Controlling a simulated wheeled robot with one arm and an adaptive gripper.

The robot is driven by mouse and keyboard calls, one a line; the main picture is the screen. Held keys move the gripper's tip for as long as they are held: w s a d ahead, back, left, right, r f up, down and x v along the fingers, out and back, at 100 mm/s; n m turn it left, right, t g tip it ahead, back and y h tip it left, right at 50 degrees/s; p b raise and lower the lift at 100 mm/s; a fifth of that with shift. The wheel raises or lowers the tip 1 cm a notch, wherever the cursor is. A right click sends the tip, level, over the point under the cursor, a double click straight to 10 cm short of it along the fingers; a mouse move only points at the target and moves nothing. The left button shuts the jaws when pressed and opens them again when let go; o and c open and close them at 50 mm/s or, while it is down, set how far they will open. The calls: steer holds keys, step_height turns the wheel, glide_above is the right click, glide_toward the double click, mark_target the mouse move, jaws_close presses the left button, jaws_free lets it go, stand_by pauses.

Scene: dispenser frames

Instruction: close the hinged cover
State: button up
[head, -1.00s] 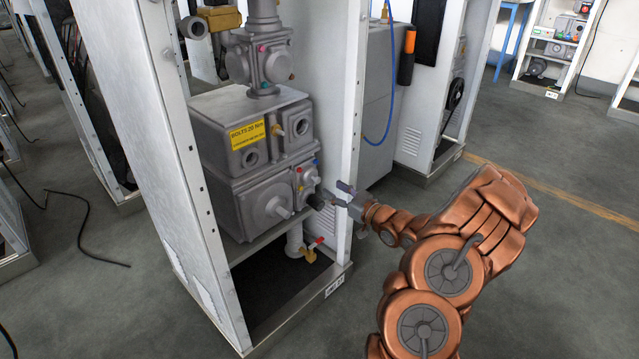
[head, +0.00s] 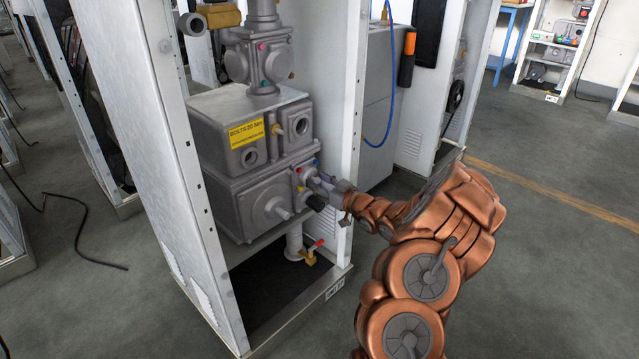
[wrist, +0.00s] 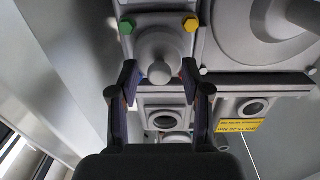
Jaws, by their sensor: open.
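I cannot single out a hinged cover with certainty. The grey dispenser (head: 262,192) stands inside the open cabinet, with a small plate of coloured bolts on its lower right front. My gripper (head: 322,185) reaches in from the right, in front of that plate, and partly hides it. In the wrist view my gripper (wrist: 160,75) is open, its two dark fingers apart. A grey round fitting with a ball-like knob (wrist: 160,46) shows just past and between the fingertips, with a green and a yellow bolt beside it. Whether a finger touches it I cannot tell.
The cabinet's right post (head: 352,130) stands close beside my arm. A blue hose (head: 388,110) hangs on the right. The floor right of the cabinet is open.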

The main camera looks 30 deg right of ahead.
steer(key=shift+c, duration=0.3)
jaws_close()
stand_by(0.3)
